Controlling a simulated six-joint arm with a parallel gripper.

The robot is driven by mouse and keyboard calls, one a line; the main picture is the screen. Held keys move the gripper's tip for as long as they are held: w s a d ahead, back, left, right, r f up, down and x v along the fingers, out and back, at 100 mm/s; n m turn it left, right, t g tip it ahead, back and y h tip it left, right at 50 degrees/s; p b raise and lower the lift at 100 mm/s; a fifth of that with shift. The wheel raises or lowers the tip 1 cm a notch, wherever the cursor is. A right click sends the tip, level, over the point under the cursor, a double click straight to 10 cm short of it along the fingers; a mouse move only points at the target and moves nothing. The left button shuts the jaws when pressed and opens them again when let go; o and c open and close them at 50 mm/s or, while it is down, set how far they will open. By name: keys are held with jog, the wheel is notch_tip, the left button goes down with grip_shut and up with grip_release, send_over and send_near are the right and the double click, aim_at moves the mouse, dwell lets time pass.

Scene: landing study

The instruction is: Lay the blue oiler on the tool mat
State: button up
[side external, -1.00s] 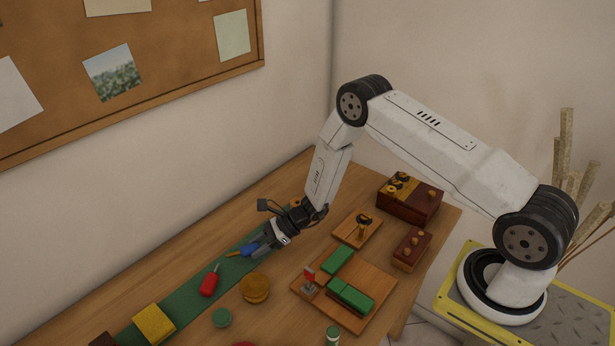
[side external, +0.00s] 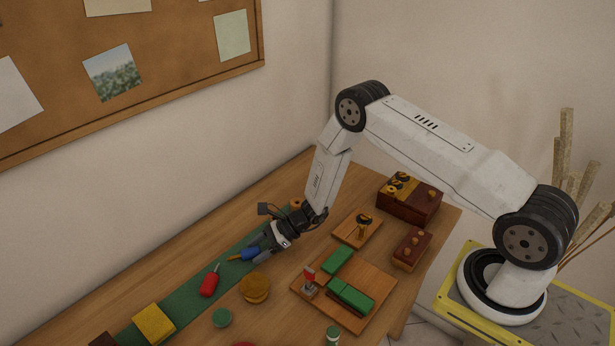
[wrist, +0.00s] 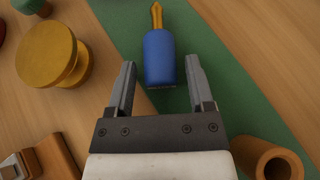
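The blue oiler (side external: 251,254), with a yellow spout, lies on its side on the green tool mat (side external: 187,297), spout pointing left in the side view. In the wrist view the oiler (wrist: 159,60) is over the mat (wrist: 215,45), its base end near the mat's left edge. My gripper (side external: 261,246) is low at the oiler's base end. In the wrist view my gripper (wrist: 161,72) is open, its fingers on either side of the oiler's base end with a visible gap on both sides.
A red-handled tool (side external: 209,285) and a yellow block (side external: 154,324) lie further along the mat. A yellow round knob-shaped piece (side external: 254,288) stands beside it. A wooden ring (wrist: 268,160) is near my right finger. A board with green blocks (side external: 379,313) is to the right.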

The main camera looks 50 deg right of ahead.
jog(key=shift+o, duration=0.4)
jog(key=shift+d, duration=0.1)
jog(key=shift+v, duration=3.85)
jog(key=shift+r, duration=0.15)
jog(key=shift+s+r+n, duration=0.2)
jog(key=shift+n, duration=0.1)
jog(key=s+d+r+n+g+h, duration=0.1)
jog(key=s+r+n+g+h, duration=0.2)
jog(key=s+r+n+h, duration=0.7)
jog(key=s+r+n, duration=0.8)
jog(key=n, duration=0.5)
